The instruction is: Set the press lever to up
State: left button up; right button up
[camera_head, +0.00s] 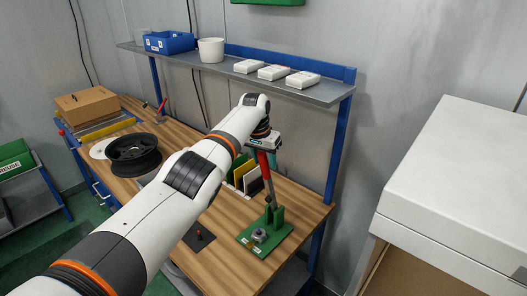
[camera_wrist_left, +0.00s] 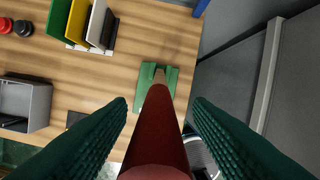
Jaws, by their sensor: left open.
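The press lever (camera_head: 265,170) has a red handle and stands nearly upright, leaning slightly, above the green press base (camera_head: 262,241) at the workbench's right end. In the left wrist view the red handle (camera_wrist_left: 157,125) runs up between the fingers, with the green base (camera_wrist_left: 172,80) beyond it. My left gripper (camera_head: 264,143) is at the top of the handle. It is open, with one dark ribbed finger on each side and a visible gap to the handle at the fingertips. My right gripper is not in view.
A rack with green, white and yellow plates (camera_head: 243,176) stands just left of the lever. A shelf (camera_head: 225,72) with white boxes hangs behind. A black wheel rim (camera_head: 134,152) lies farther left. A white cabinet (camera_head: 455,190) stands at the right.

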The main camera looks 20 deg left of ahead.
pick_arm(q)
jog(key=b+v, duration=0.3)
jog(key=v, duration=0.8)
jog(key=shift+r, duration=0.35)
jog(key=shift+f, duration=0.1)
